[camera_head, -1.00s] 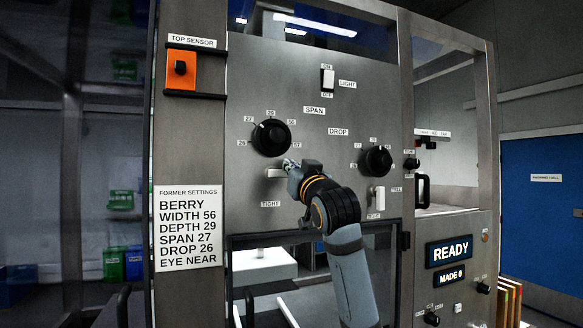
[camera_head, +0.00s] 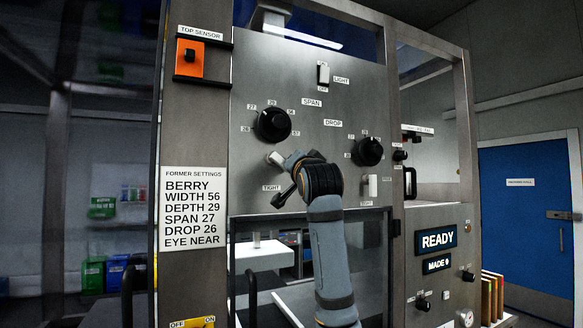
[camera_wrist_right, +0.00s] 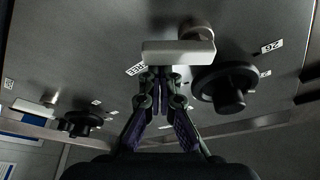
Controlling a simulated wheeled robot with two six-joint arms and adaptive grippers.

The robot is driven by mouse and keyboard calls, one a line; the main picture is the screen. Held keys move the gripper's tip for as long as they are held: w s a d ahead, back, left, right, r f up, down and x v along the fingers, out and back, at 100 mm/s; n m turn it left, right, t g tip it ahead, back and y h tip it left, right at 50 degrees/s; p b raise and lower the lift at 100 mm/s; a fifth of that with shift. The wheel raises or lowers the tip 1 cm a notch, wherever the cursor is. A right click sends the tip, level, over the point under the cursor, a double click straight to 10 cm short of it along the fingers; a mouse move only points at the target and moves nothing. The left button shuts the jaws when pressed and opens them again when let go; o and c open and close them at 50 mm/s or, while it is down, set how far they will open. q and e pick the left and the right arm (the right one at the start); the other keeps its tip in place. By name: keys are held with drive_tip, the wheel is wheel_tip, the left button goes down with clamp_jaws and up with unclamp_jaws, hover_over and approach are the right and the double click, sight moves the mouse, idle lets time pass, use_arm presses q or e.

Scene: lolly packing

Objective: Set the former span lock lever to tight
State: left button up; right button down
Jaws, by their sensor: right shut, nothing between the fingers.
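The span lock lever (camera_head: 275,158) is a short white bar below the black span knob (camera_head: 272,124), above a TIGHT label (camera_head: 271,187). It looks slightly tilted in the head view, partly hidden by my right gripper (camera_head: 286,160). In the right wrist view the lever (camera_wrist_right: 178,52) lies across the picture, its round pivot at the upper right. My right gripper (camera_wrist_right: 160,74) is shut and empty, its tips right at the bar's edge; I cannot tell whether they touch. The wrist view shows the span knob (camera_wrist_right: 224,90) beside it. My left gripper is not in view.
The drop knob (camera_head: 368,151) and its white lock lever (camera_head: 371,186) sit to the right on the panel. A FORMER SETTINGS sign (camera_head: 194,209) reads SPAN 27. Below the panel is an open bay. A READY display (camera_head: 437,240) is at the lower right.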

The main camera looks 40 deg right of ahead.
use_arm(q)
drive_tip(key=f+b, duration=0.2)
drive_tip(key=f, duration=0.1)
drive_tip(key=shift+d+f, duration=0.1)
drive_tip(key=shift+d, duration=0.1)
use_arm(e)
drive_tip(key=m+g, duration=0.1)
drive_tip(key=m, duration=0.1)
drive_tip(key=a+f+m+g, duration=0.1)
drive_tip(key=m, duration=0.2)
drive_tip(key=f+m, duration=0.1)
drive_tip(key=m, duration=0.2)
drive_tip(key=shift+w+a+g+h, duration=0.15)
drive_tip(key=shift+a+g+h, duration=0.25)
